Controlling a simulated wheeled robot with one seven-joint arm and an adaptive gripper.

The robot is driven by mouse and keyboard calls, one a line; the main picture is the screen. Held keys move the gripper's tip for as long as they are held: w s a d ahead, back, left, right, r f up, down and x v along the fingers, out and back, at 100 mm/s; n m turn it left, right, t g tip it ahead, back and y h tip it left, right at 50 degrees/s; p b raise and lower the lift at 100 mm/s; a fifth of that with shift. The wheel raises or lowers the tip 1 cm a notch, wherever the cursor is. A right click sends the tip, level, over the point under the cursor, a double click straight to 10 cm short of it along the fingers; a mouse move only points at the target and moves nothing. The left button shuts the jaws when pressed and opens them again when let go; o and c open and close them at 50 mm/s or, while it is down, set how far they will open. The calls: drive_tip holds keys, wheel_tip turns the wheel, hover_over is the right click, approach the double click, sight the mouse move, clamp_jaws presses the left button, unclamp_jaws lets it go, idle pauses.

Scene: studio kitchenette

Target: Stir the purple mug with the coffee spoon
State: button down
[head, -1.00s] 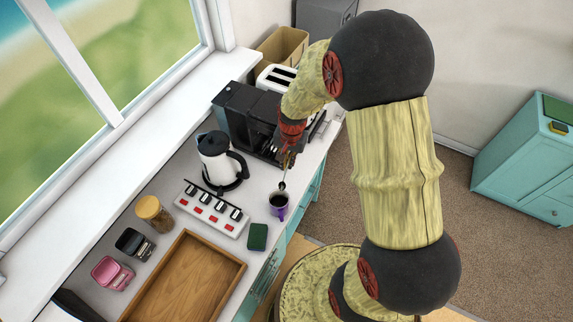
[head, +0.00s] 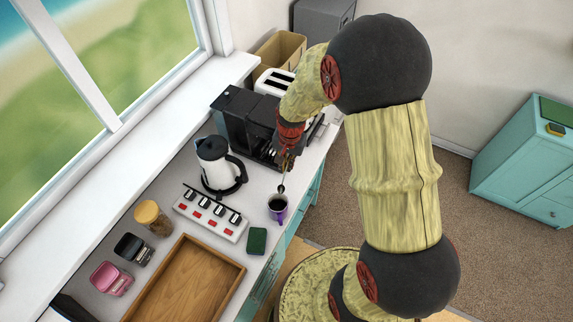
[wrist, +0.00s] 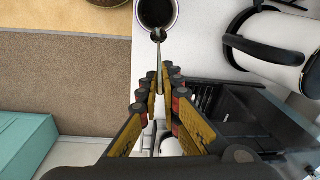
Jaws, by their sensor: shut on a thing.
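The purple mug (head: 279,213) stands upright near the counter's front edge with dark liquid inside; its open top also shows in the wrist view (wrist: 156,12). My gripper (head: 287,162) points down, just behind the mug in the head view. In the wrist view my gripper (wrist: 160,92) is shut on the handle of the coffee spoon (wrist: 161,56). The spoon (head: 283,183) hangs with its bowl down, at the mug's near rim in the wrist view. I cannot tell whether the bowl touches the rim. The spoon's upper end is hidden between the fingers.
A white kettle (head: 214,167) and a black coffee machine (head: 245,120) stand behind the mug. A power strip (head: 210,212), a green sponge (head: 257,240) and a wooden tray (head: 185,283) lie nearby. A toaster (head: 272,82) stands farther back. Bare floor lies beyond the counter's edge.

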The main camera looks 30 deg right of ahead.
drive_tip(key=shift+r+p, duration=1.6)
drive_tip(key=shift+r, duration=0.95)
drive_tip(key=shift+f, duration=0.1)
